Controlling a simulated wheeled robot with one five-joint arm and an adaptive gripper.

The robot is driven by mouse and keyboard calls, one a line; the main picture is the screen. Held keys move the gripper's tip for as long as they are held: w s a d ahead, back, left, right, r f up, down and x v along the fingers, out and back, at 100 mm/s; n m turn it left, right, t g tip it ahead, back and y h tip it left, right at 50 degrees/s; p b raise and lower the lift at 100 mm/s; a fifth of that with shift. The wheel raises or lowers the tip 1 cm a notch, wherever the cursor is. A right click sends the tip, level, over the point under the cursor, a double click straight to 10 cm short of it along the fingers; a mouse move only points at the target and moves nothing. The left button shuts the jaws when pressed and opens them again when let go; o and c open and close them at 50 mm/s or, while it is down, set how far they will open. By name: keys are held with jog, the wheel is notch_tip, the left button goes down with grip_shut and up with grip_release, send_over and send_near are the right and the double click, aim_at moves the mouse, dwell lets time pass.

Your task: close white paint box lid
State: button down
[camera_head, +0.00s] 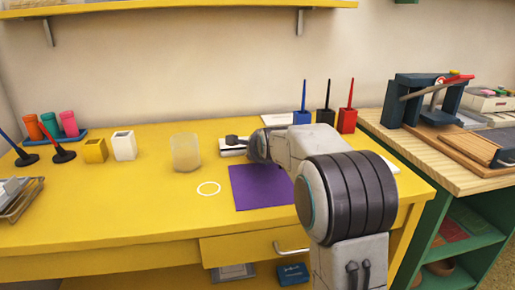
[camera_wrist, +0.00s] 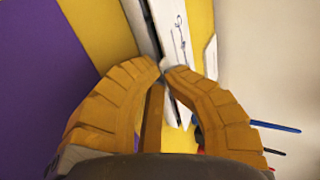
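The white paint box (camera_head: 231,153) sits on the yellow table behind the purple sheet, partly hidden by my arm in the head view. In the wrist view a long white piece with a thin line drawing (camera_wrist: 184,38) and a dark gap along its left side shows just beyond my fingers; it looks like part of the box. My gripper (camera_wrist: 164,69) has its two orange fingertips almost touching, right at the box's near end. I see nothing clearly held between them. Whether they touch the box, and how far the lid is open, I cannot tell.
A purple sheet (camera_head: 258,187) lies in front of the box. A translucent jar (camera_head: 185,152) and a white holder (camera_head: 124,145) stand to the left. Blue (camera_head: 302,118), black (camera_head: 325,117) and red (camera_head: 347,119) stamp holders stand behind my arm.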

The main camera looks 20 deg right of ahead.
jog(key=shift+w, duration=0.1)
dwell(0.4)
jog(key=c, duration=1.4)
grip_release()
jog(key=shift+w+f, duration=0.1)
jog(key=v, duration=1.2)
jog(key=shift+r+p, duration=0.2)
jog(key=shift+p, duration=0.1)
jog(key=s+a+r+n+g+p, duration=0.2)
jog(key=s+r+n+p, duration=0.4)
jog(key=s+p, duration=0.4)
jog(key=s+a+r+n+g+y+p, duration=0.1)
jog(key=s+a+r+n+g+p, duration=0.2)
jog(key=s+r+n+p, duration=0.4)
jog(key=s+a+r+n+g+y+p, duration=0.1)
jog(key=s+a+r+n+g+p, duration=0.2)
jog(key=s+r+n+p, duration=0.4)
jog(key=shift+s+a+p, duration=0.25)
jog(key=shift+s+p, duration=0.8)
jog(key=shift+p, duration=1.1)
jog(key=shift+s+a+p, duration=0.3)
jog(key=shift+s+p, duration=0.8)
jog(key=shift+p, duration=1.05)
jog(key=shift+s+a+p, duration=0.25)
jog(key=shift+s+p, duration=0.8)
jog(key=shift+p, duration=1.1)
